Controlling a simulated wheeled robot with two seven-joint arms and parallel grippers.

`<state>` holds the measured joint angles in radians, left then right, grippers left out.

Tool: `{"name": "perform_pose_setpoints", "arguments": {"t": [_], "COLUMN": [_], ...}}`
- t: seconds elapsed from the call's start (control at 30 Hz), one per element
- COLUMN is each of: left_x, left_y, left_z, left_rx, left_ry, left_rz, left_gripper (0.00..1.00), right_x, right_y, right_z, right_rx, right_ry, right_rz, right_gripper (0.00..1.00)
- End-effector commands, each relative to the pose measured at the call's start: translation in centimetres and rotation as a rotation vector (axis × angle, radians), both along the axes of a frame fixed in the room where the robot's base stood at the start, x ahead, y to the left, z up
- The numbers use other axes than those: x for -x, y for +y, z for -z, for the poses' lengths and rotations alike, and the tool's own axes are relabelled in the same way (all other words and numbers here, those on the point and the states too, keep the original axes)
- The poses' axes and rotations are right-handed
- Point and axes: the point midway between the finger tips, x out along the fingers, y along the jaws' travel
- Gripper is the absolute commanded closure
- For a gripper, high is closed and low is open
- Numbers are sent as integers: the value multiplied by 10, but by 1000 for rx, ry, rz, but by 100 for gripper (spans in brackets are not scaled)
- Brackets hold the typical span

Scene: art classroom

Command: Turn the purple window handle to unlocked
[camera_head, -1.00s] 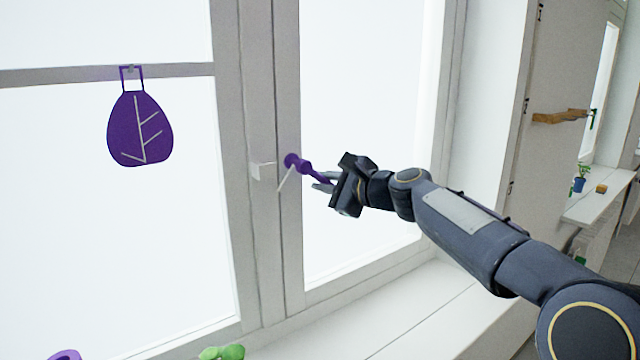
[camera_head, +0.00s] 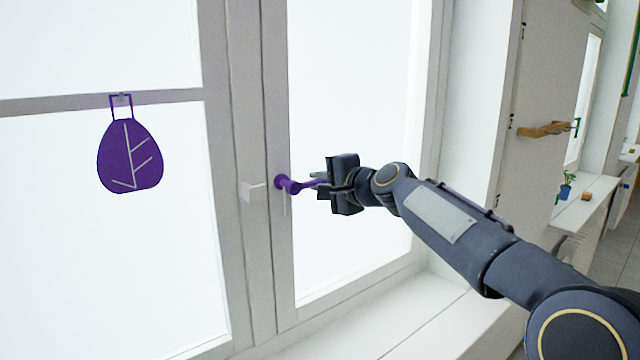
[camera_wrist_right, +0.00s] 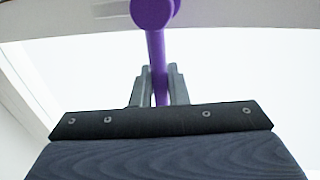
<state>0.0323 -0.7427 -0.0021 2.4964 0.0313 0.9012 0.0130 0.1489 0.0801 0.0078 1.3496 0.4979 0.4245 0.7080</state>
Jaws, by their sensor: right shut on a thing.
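The purple window handle (camera_head: 290,185) sits on the white window frame, right of the middle post. Its lever points to the right, nearly level, in the head view. My right gripper (camera_head: 318,184) is shut on the lever's outer end. In the right wrist view the purple handle (camera_wrist_right: 156,50) runs down from its round hub to between the two fingers of my right gripper (camera_wrist_right: 158,85). My left gripper is not in view.
A purple leaf-shaped ornament (camera_head: 130,155) hangs on the left pane. The white windowsill (camera_head: 400,315) below looks clear. A wooden shelf (camera_head: 545,130) and a potted plant (camera_head: 566,187) stand far right.

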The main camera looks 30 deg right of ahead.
Motion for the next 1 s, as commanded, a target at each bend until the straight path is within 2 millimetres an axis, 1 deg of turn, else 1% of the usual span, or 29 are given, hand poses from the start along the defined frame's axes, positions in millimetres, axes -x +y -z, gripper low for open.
{"name": "perform_pose_setpoints", "arguments": {"t": [0.5, 0.53, 0.63, 0.67, 0.9, 1.0], "left_x": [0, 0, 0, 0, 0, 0], "left_y": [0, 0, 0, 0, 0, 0], "left_z": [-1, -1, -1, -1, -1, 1], "left_rx": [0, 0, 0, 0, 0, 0], "left_ry": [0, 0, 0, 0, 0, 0], "left_rz": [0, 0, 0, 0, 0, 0], "left_gripper": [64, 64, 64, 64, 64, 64], "right_x": [0, 0, 0, 0, 0, 5], "right_y": [0, 0, 0, 0, 0, -1], "right_z": [-2, -2, -2, -2, -1, -2], "right_rx": [20, 20, 19, 19, 17, 18], "right_ry": [-4, -4, -4, -4, -3, -5], "right_rz": [0, 0, 0, 0, 0, 0], "right_gripper": [100, 83, 70, 68, 68, 68]}}
